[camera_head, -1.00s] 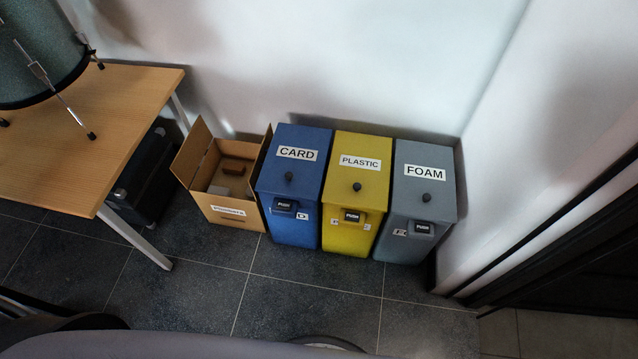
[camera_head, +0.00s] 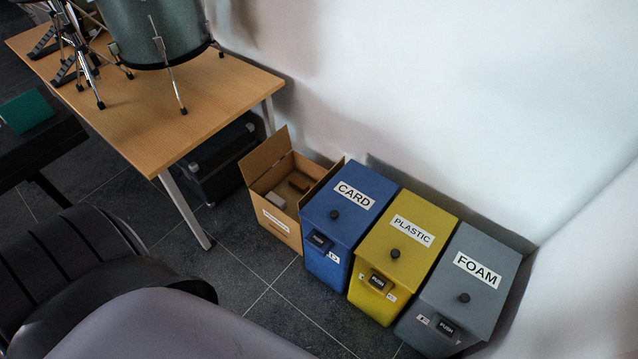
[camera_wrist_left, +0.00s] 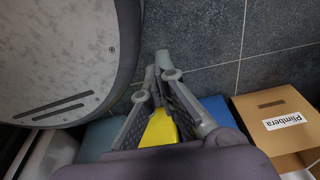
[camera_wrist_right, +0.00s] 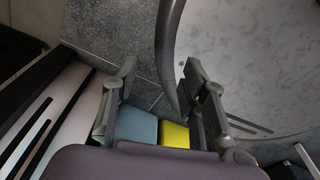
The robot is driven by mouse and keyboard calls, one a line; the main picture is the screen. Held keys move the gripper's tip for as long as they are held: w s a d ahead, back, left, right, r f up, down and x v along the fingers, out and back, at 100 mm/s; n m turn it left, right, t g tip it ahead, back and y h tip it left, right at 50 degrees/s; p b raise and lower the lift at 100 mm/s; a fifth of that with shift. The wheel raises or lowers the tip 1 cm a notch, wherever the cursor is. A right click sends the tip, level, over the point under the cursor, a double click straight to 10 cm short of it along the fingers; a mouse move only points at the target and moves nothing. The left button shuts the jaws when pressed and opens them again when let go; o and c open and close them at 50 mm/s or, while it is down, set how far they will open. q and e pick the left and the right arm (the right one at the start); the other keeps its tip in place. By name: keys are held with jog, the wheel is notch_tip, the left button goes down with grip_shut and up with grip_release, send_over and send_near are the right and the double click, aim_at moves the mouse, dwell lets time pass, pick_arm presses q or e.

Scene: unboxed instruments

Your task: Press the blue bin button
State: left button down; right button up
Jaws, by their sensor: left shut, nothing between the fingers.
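The blue bin (camera_head: 350,200), labelled CARD, stands on the floor. Its dark push button (camera_head: 319,241) is on the upper front, below a round black knob (camera_head: 334,215). No gripper shows in the head view. In the left wrist view my left gripper (camera_wrist_left: 157,62) is shut and empty. The yellow bin (camera_wrist_left: 160,130) shows behind its fingers, and the blue bin (camera_wrist_left: 217,108) lies just right of them. The blue button cannot be made out there. In the right wrist view my right gripper (camera_wrist_right: 158,70) is open and empty, with the yellow bin (camera_wrist_right: 174,135) beyond it.
The yellow PLASTIC bin (camera_head: 405,235) and grey FOAM bin (camera_head: 465,285) stand right of the blue bin. An open cardboard box (camera_head: 280,216) is at its left. A wooden table (camera_head: 190,110) with drums stands further left. Tiled floor (camera_head: 260,275) lies before the bins.

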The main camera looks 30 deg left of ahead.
pick_arm(q)
jog(key=w+a+r+n+t+b, duration=0.2)
jog(key=w+a+r+n+b, duration=0.15)
jog(key=w, duration=0.75)
jog(key=w+a+r+n+t+b, duration=0.1)
jog(key=w+a+r+n+b, duration=0.25)
jog(key=w, duration=0.65)
jog(key=w+a+r+n+t+b, duration=0.1)
jog(key=w+a+n+t+b, duration=0.15)
jog(key=w+a+n, duration=0.6)
jog(key=w+d+r+n+h+b, duration=0.2)
jog(key=w+d+r+n+b, duration=0.1)
jog(key=r, duration=0.4)
jog(key=w+d+r+n+h+b, duration=0.2)
jog(key=w+d+r+n+b, duration=0.2)
jog(key=w+d+r, duration=0.2)
jog(key=shift+w+d+r+t+h, duration=0.3)
jog(key=shift+w+r+t, duration=0.15)
jog(key=shift+w+r, duration=0.5)
pick_arm(e)
jog(key=w+a, duration=0.1)
jog(key=w, duration=0.7)
jog(key=w+a+f+t, duration=0.1)
jog(key=w, duration=0.7)
jog(key=shift+a+f, duration=0.3)
jog(key=shift+a, duration=0.05)
